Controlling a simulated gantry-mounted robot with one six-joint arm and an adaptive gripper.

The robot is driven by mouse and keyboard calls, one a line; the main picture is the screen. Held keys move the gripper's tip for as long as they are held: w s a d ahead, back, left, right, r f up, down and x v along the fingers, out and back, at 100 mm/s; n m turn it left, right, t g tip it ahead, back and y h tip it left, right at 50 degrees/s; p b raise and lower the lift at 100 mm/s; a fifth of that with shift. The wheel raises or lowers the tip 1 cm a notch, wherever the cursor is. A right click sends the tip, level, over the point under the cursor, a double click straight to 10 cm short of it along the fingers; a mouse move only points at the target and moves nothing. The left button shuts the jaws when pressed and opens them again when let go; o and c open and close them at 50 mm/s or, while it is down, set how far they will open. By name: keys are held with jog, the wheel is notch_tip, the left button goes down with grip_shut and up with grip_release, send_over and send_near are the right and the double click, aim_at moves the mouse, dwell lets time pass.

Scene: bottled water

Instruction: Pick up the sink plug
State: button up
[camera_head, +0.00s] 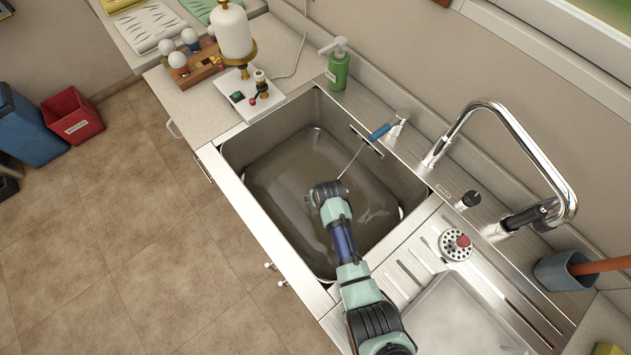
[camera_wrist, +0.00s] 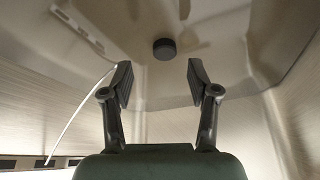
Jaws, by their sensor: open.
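A short dark round piece, which looks like the sink plug (camera_wrist: 164,49), is on the sink's metal surface in the wrist view. It appears beyond my gripper (camera_wrist: 158,80), roughly between the lines of the two fingertips and apart from them. The fingers are spread with nothing between them. In the head view my arm reaches into the large basin (camera_head: 232,147), and the wrist (camera_head: 328,192) is over its middle. The plug cannot be made out there. A perforated metal strainer with a red knob (camera_head: 455,244) sits on the drainboard.
The basin walls surround my gripper. The tap (camera_head: 510,125) arches at the right, and a green soap bottle (camera_head: 338,68) stands at the back corner. The basin holds brownish water or a dull reflection.

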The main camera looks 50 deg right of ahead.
jog(key=b+x, duration=0.1)
jog(key=x, duration=0.2)
jog(key=b+x, duration=0.1)
jog(key=x, duration=0.1)
jog(key=shift+w+a+f+b, duration=0.1)
jog(key=shift+a+f+b, duration=0.2)
jog(key=shift+f, duration=0.1)
jog(key=shift+w+d+f, duration=0.1)
jog(key=shift+w+f, duration=0.05)
jog(key=shift+f, duration=0.05)
grip_shut()
